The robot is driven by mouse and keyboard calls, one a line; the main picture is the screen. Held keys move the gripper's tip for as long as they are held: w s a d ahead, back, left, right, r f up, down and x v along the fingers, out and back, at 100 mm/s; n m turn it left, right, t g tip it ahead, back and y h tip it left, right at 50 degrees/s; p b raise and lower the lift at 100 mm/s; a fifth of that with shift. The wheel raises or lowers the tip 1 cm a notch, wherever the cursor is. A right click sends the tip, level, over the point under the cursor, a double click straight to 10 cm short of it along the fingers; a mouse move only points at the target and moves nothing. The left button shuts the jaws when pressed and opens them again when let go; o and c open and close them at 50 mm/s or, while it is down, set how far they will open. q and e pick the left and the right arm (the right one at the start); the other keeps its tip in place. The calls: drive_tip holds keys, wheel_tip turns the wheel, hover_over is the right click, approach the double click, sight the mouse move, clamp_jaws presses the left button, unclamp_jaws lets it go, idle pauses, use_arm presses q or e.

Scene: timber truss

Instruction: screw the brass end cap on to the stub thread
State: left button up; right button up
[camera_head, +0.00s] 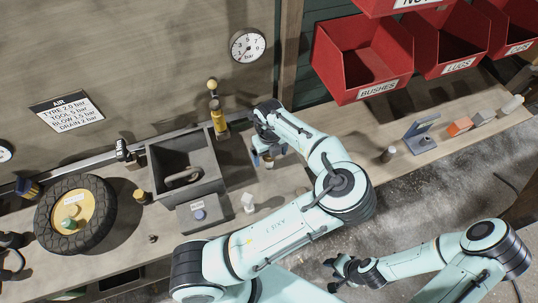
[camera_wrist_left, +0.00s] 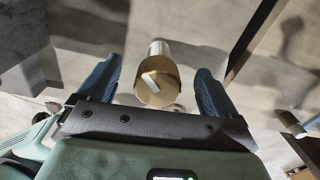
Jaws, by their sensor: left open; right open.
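A brass end cap (camera_wrist_left: 157,88) shows in the left wrist view, its round face toward the camera with a pale bar across it. A paler, narrower cylinder (camera_wrist_left: 159,48), perhaps the stub, is just behind it; I cannot tell whether the two are threaded together. My left gripper (camera_head: 264,160) is open over the bench; in the left wrist view its blue fingers stand on either side of the cap with gaps. In the head view the gripper and arm mostly hide this spot. My right gripper (camera_head: 342,272) is open and empty, low in front of the bench.
A brass-coloured fitting (camera_head: 220,122) stands at the back rail. Red bins (camera_head: 345,62) hang at upper right.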

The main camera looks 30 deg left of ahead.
use_arm(q)
clamp_jaws()
drive_tip(key=shift+c, duration=1.6)
unclamp_jaws()
drive_tip(key=shift+f, duration=0.1)
wheel_tip(320, 180, up, 13)
drive_tip(key=shift+r, duration=0.2)
